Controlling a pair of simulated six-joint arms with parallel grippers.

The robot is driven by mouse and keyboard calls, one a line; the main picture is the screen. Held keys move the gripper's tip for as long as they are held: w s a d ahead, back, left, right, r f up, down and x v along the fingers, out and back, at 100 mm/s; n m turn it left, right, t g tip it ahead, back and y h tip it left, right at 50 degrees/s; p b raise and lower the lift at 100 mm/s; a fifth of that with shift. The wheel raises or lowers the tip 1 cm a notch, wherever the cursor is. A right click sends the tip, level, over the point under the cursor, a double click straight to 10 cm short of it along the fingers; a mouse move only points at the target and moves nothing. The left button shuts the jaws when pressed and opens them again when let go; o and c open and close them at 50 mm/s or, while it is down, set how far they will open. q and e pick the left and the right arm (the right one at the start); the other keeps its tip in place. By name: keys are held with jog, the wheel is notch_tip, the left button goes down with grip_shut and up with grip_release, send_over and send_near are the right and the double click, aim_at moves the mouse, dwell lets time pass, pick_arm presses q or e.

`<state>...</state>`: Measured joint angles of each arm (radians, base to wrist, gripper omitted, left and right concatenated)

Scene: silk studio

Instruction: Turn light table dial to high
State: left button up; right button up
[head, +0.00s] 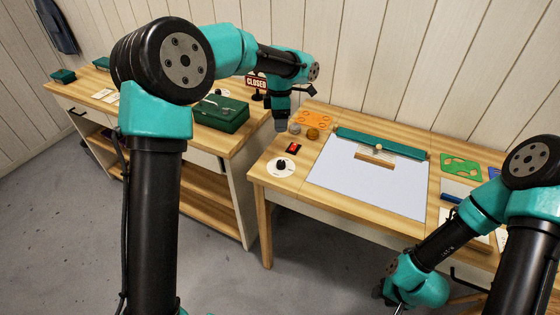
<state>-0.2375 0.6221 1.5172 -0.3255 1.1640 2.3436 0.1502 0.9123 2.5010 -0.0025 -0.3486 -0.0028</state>
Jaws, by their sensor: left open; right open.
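The light table dial (281,165) is a black knob on a round white plate at the left front part of the right-hand wooden table. Its setting is too small to read. The light table panel (365,185) is a pale, flat rectangle set in the tabletop to the right of the dial. My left gripper (281,126) points down near the table's back left corner, above and apart from the dial in the picture. Its fingers are small, but it looks open and empty. My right gripper (388,297) is low in front of the table, open, partly hidden by its own wrist.
A red switch (293,148) sits just behind the dial. An orange template (314,120) and small round objects lie at the back left. A teal bar (380,143) and wooden piece (374,160) lie on the panel. A green box (220,113) stands on the left bench.

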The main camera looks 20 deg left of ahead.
aim_at(281, 162)
pick_arm(q)
jog(key=shift+w+d+r, duration=0.1)
jog(key=shift+r, duration=0.15)
jog(key=f, duration=1.1)
jog(key=s+f, duration=0.1)
jog(key=f, duration=0.5)
jog(key=shift+d+f, duration=0.2)
jog(key=shift+c, duration=0.4)
jog(key=c, duration=0.8)
jog(key=shift+c, duration=0.2)
